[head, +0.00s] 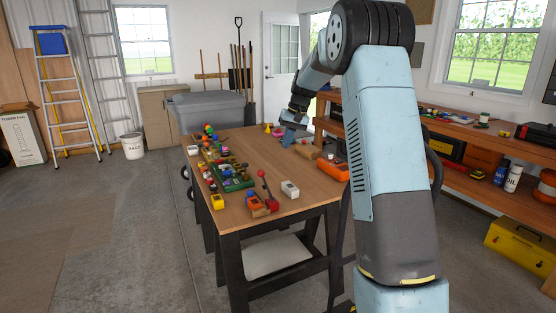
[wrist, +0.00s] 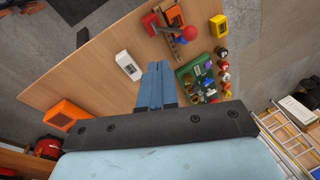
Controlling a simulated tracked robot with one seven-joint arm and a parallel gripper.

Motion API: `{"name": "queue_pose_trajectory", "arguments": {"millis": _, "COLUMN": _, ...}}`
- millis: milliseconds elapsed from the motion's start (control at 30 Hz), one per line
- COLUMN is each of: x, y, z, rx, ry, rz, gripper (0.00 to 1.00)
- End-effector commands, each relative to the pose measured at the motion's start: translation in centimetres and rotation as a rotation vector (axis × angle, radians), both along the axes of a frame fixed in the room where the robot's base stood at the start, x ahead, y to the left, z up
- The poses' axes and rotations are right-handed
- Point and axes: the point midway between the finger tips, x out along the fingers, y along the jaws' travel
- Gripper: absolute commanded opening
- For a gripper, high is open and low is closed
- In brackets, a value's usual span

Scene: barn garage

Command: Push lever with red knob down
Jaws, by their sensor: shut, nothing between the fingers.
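The lever's red knob (head: 261,173) stands above the workbench top in the head view, on a thin dark shaft that rises from a red base (head: 271,204) near the front edge and leans slightly left. In the wrist view the red knob (wrist: 189,33) is at the top, right of centre, with the red base (wrist: 152,25) to its left. My gripper (head: 288,139) is over the far part of the bench, behind and apart from the lever. Its blue fingers (wrist: 158,66) are shut and empty, pointing toward the bench top.
A white box (head: 290,189) sits right of the lever. An orange block (head: 258,208) is beside its base. A green tray (head: 236,183) and several coloured controls line the bench's left side. A long orange box (head: 332,170) is at the right edge. The bench middle is clear.

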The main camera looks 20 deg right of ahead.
Motion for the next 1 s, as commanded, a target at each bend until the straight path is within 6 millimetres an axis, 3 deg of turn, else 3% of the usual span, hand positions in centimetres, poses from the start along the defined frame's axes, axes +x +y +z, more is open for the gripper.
{"name": "queue_pose_trajectory", "arguments": {"millis": 167, "x": 0.2, "y": 0.5, "z": -2.0, "rx": 0.0, "ry": 0.003, "rz": 0.001, "gripper": 0.0}}
{"name": "queue_pose_trajectory", "arguments": {"millis": 633, "x": 1.0, "y": 2.6, "z": -9.8, "rx": 0.0, "ry": 0.003, "rz": 0.001, "gripper": 0.0}}
{"name": "queue_pose_trajectory", "arguments": {"millis": 800, "x": 1.6, "y": 4.9, "z": -10.0, "rx": 0.0, "ry": 0.0, "rz": 0.002, "gripper": 0.0}}
{"name": "queue_pose_trajectory", "arguments": {"millis": 1000, "x": 2.0, "y": 6.0, "z": -10.3, "rx": 0.0, "ry": 0.0, "rz": -0.001, "gripper": 0.0}}
